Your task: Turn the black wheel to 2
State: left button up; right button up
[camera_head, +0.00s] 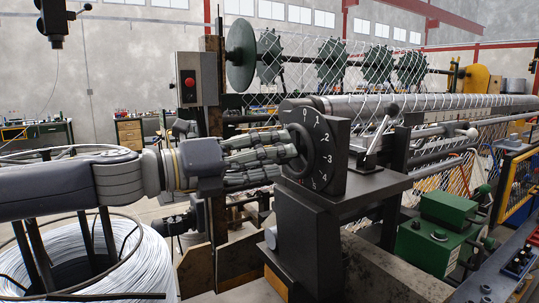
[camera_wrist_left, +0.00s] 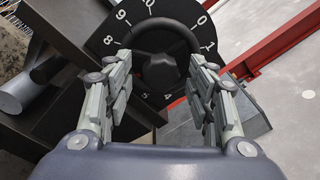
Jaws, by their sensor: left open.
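The black wheel (camera_head: 305,143) is mounted on a dark dial plate (camera_head: 340,150) with white numbers, on top of a dark pedestal. In the head view I read 0, 1, 2, 3 and 5 along the plate's edge. My left gripper (camera_head: 288,155) is open and reaches in from the left, its fingertips at the wheel. In the left wrist view the open fingers (camera_wrist_left: 150,80) stand on either side of the wheel's hub (camera_wrist_left: 160,70), with the wheel's curved rim (camera_wrist_left: 160,23) above it. Contact and the wheel's setting cannot be told. My right gripper is out of view.
A coil of bright wire (camera_head: 100,262) on a stand fills the lower left. A post with a red-button box (camera_head: 197,78) stands behind my left arm. A lever (camera_head: 378,135) and green boxes (camera_head: 437,235) lie right of the dial. Wire mesh (camera_head: 400,60) is behind.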

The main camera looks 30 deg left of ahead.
pick_arm(q)
jog(key=shift+c, duration=0.2)
jog(key=c, duration=0.9)
jog(key=shift+c, duration=0.6)
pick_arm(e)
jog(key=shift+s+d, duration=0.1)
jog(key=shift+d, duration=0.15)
pick_arm(q)
jog(key=shift+n, duration=0.3)
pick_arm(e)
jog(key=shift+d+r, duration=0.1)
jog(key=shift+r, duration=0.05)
